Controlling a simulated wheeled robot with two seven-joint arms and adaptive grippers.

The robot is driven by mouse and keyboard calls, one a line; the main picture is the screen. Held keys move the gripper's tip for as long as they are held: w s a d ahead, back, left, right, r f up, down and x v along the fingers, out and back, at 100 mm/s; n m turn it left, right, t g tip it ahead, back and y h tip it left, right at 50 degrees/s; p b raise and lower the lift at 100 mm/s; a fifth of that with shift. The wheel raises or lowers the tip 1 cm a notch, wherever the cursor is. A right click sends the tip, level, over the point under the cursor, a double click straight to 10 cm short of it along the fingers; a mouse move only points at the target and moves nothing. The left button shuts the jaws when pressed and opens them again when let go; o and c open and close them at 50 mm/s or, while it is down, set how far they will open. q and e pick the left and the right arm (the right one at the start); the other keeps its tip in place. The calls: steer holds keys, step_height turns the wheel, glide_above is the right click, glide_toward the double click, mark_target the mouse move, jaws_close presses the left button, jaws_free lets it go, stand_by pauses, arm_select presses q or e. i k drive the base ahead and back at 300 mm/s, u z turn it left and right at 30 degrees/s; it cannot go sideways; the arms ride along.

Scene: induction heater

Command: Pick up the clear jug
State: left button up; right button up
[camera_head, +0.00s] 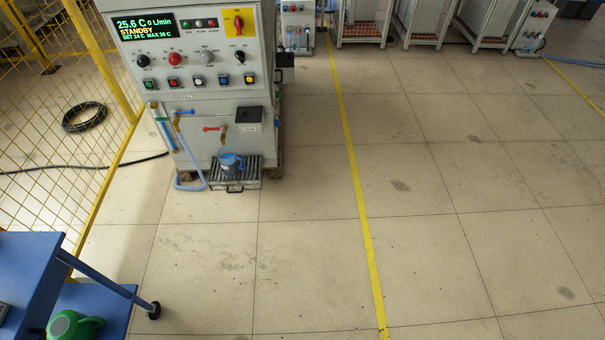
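A small bluish jug (230,162) with a handle on its right side stands upright on a slatted tray (246,183) at the foot of the induction heater cabinet (190,110). It looks translucent, but it is too small to be sure or to tell whether it holds anything. It is below a small red-handled tap (213,128) on the cabinet front. Neither of my grippers shows in this view, and nothing is seen touching the jug.
A blue cart (25,270) with a green can (72,325) on its lower shelf stands at the lower left. A yellow mesh fence (60,120) runs along the left, with a black coiled hose (84,117) on the floor. The tiled floor in the middle and right is clear.

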mark_target(233, 162)
steer(key=z, duration=0.6)
steer(key=i, duration=1.55)
steer(key=u, duration=1.6)
steer(key=i, duration=0.9)
steer(key=u, duration=0.95)
